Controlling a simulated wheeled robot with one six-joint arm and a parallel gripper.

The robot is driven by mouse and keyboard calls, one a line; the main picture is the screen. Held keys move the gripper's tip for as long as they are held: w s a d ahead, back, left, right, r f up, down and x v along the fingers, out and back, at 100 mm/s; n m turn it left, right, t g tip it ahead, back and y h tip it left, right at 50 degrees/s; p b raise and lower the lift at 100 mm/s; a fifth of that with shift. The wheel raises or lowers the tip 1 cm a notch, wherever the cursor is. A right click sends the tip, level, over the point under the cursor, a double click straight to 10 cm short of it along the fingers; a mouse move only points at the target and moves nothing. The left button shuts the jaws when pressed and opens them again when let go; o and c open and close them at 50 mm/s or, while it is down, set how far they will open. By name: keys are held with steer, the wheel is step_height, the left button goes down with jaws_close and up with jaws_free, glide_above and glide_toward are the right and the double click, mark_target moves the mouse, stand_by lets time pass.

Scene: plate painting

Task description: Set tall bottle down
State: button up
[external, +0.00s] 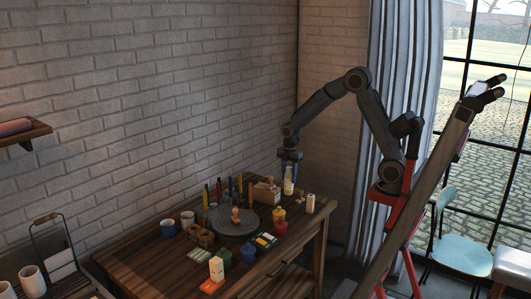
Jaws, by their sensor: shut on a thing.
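The tall bottle (289,185) is pale with a yellowish middle and stands upright over the back right of the wooden table (150,262). My gripper (289,166) points straight down from above and is shut on the bottle's top. The fingertips are small and dark here, so the exact grip is hard to see. I cannot tell whether the bottle's base touches the tabletop or hangs just above it.
A wooden box (266,192) stands close left of the bottle. A white cylinder (310,203) and a yellow bottle (279,217) are nearby. A round dark turntable (234,230) holds the middle; cups (187,219) stand left. The front left tabletop is clear.

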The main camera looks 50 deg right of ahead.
mark_target(289, 194)
steer(key=f, duration=0.3)
steer(key=f+p, duration=0.1)
steer(key=f, duration=0.1)
steer(key=shift+s+a, duration=0.25)
steer(key=shift+s, duration=0.05)
steer(key=shift+f+p, duration=0.7)
steer(key=shift+f, duration=1.85)
steer(key=shift+f, duration=0.15)
steer(key=o, duration=1.3)
